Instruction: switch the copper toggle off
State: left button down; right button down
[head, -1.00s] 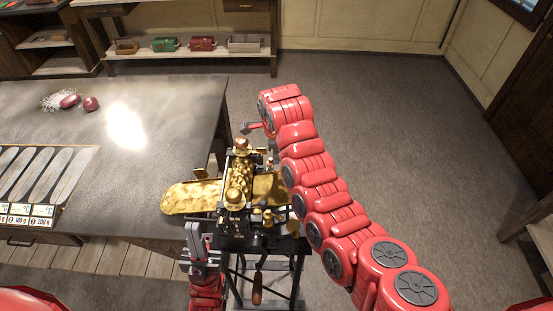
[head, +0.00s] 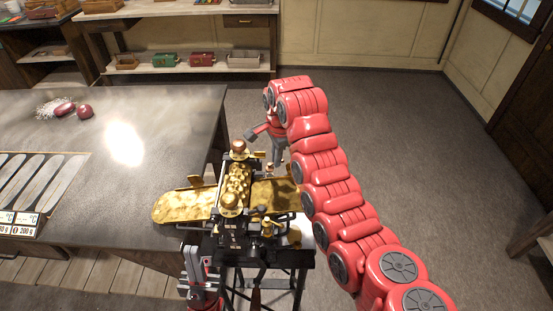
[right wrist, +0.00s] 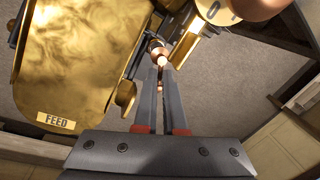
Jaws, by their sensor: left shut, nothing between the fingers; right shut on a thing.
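The drop roller (head: 236,185) is a brass and black machine on a dark stand, with knobbly brass rollers and a brass tray on each side. In the right wrist view, the copper toggle (right wrist: 158,54) sticks out from the machine next to the brass feed tray (right wrist: 75,55). My right gripper (right wrist: 160,78) has its fingertips closed around the toggle's end. In the head view the right arm curls around the machine's far right side, and the toggle is too small to tell. My left gripper (head: 192,262) is shut and empty, in front of the machine at its lower left.
A large dark worktable (head: 130,190) stands to the left, with red pieces (head: 66,108) on it. A shelf (head: 190,62) with several small boxes stands at the back. The floor (head: 400,140) to the right is clear.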

jog(key=c, duration=1)
grip_release()
jog(key=shift+r, duration=0.1)
notch_tip(320, 180, up, 17)
jog(key=s+d, duration=0.1)
jog(key=s, duration=0.1)
jog(key=shift+s+p, duration=0.25)
jog(key=shift+p, duration=0.2)
jog(key=shift+d, duration=0.1)
